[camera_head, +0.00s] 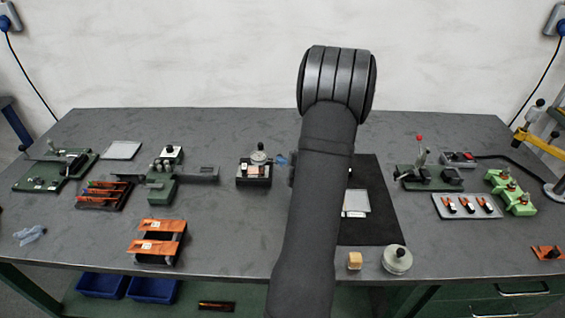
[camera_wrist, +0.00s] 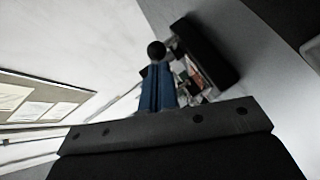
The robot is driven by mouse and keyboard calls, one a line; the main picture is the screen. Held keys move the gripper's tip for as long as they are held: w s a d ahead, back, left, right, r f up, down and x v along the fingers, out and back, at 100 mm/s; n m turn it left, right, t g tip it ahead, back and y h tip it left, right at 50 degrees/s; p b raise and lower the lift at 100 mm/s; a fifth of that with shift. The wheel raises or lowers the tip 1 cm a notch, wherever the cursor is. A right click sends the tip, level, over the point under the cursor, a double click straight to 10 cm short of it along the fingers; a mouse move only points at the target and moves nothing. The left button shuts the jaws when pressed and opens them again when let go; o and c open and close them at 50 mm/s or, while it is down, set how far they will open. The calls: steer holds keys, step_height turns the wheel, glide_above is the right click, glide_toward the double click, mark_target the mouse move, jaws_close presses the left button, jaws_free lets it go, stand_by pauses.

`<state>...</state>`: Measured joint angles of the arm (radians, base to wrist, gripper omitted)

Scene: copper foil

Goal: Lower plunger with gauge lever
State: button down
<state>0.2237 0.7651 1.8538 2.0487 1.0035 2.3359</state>
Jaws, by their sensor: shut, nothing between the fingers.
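The gauge stand (camera_head: 254,174) is a small dark block on the table, left of my arm in the head view. A round dial gauge (camera_head: 259,157) with a small knob sits on its top. My gripper (camera_head: 281,159) shows only as a bit of blue just right of the dial; my arm hides the rest. In the wrist view my blue fingers (camera_wrist: 157,85) are shut with nothing between them. A black ball knob (camera_wrist: 156,50) shows at their tips, probably the gauge lever's; I cannot tell whether they touch. The plunger cannot be made out.
A dark mat (camera_head: 378,225) lies right of my arm with a light plate (camera_head: 355,203) on it. A lidded round pot (camera_head: 397,260) and a small wooden block (camera_head: 354,260) stand near the front edge. A green fixture (camera_head: 163,188) stands to the left. Table in front of the gauge is clear.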

steer(key=shift+w+d, duration=0.3)
steer(key=shift+w, duration=0.15)
steer(key=shift+w+d, duration=0.3)
steer(key=shift+w, duration=0.3)
steer(key=shift+w+d, duration=0.15)
steer(key=shift+w, duration=0.4)
steer(key=shift+w+d, duration=0.15)
steer(key=shift+w, duration=1.7)
steer(key=shift+w+a, duration=0.2)
steer(key=shift+w, duration=0.85)
